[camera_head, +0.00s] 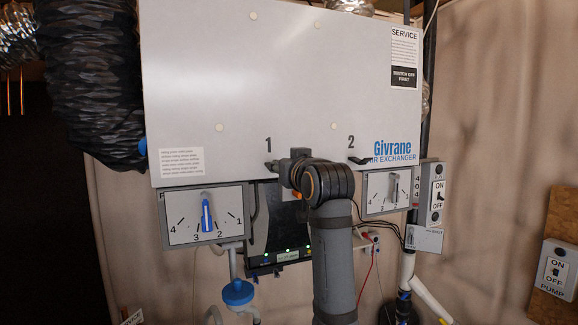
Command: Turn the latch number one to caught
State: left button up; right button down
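Latch number one (271,165) is a small dark piece at the bottom edge of the grey-white panel (230,80), just below the printed "1". Only its left part shows; the rest is hidden by my arm. One arm, which looks like my right, rises from the bottom middle, and its wrist bends left. The end of this arm, my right gripper (290,173), is at the latch, seemingly touching or very close to it. Its fingers are not clearly visible, so I cannot tell open from shut. My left gripper is out of view.
Latch number two (358,160) is a dark handle right of my wrist. A dial with a blue pointer (207,215) is at lower left and another dial (394,190) at right. ON/OFF switches (437,195) and cables (372,260) are at the right. A black duct (92,80) hangs left.

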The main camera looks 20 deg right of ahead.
jog(key=shift+d+f, duration=0.1)
jog(key=shift+f, duration=0.05)
jog(key=c, duration=1.7)
grip_release()
jog(key=shift+c, duration=0.2)
jog(key=o, duration=0.7)
jog(key=shift+w+a+f, duration=0.1)
jog(key=shift+w+a, duration=0.15)
jog(key=shift+a, duration=0.3)
jog(key=shift+c, duration=0.2)
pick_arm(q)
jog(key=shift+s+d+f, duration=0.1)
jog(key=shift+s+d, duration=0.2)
pick_arm(e)
jog(key=shift+w, duration=0.1)
jog(key=shift+a, duration=0.7)
pick_arm(q)
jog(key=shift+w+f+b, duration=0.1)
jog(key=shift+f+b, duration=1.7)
jog(key=shift+b, duration=0.05)
pick_arm(e)
jog(key=s, duration=1.2)
jog(key=shift+d+f, duration=0.15)
jog(key=shift+d, duration=0.2)
